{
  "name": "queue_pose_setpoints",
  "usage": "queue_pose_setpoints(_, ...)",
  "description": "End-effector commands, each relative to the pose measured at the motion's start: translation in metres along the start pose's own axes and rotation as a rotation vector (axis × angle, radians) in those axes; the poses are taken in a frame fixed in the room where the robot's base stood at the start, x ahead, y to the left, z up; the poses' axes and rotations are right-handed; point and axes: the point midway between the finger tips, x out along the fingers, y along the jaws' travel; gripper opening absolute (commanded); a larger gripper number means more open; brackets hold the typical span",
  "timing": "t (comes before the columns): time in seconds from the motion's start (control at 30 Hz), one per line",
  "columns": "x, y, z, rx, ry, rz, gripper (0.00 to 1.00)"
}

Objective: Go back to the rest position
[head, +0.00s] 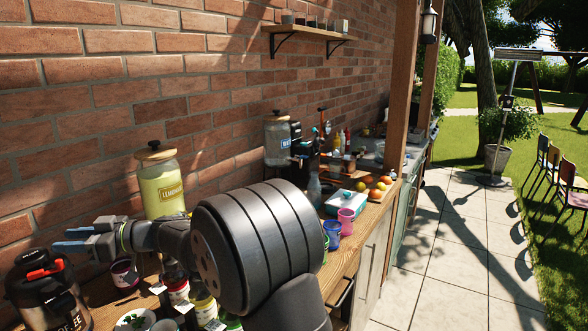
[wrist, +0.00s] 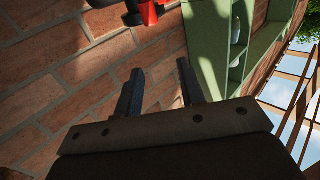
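My gripper (head: 62,239) is at the left of the head view, above the wooden counter and in front of the brick wall. Its two bluish fingers point left, with a gap between them. In the wrist view my gripper (wrist: 155,80) shows two dark fingers standing apart with nothing between them. My dark arm covers the middle of the counter in the head view.
A coffee dispenser (head: 48,290) stands below and left of my gripper. A lemonade jar (head: 161,185) stands behind my arm. Cups, including a pink cup (head: 346,221), line the counter (head: 350,257). A wall shelf (head: 305,32) hangs above.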

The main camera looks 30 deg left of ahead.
Motion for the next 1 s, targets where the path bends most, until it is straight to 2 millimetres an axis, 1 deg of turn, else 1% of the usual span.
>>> queue_pose_setpoints(0.03, 0.009, -0.003, 0.007, 0.003, -0.001, -0.004, 0.36)
queue_pose_setpoints(0.13, 0.024, -0.006, 0.017, 0.002, -0.001, -0.003, 0.36)
queue_pose_setpoints(0.2, 0.02, -0.004, 0.03, 0.003, -0.003, 0.0, 0.36)
queue_pose_setpoints(0.3, 0.02, -0.004, 0.041, 0.002, -0.001, 0.0, 0.36)
queue_pose_setpoints(0.43, 0.02, -0.004, 0.051, 0.001, -0.001, 0.0, 0.36)
queue_pose_setpoints(0.5, 0.02, -0.004, 0.053, 0.001, -0.001, 0.0, 0.36)
queue_pose_setpoints(0.87, 0.02, -0.004, 0.052, -0.001, 0.0, 0.006, 0.36)
queue_pose_setpoints(1.0, 0.019, -0.004, 0.043, -0.003, 0.001, 0.0, 0.36)
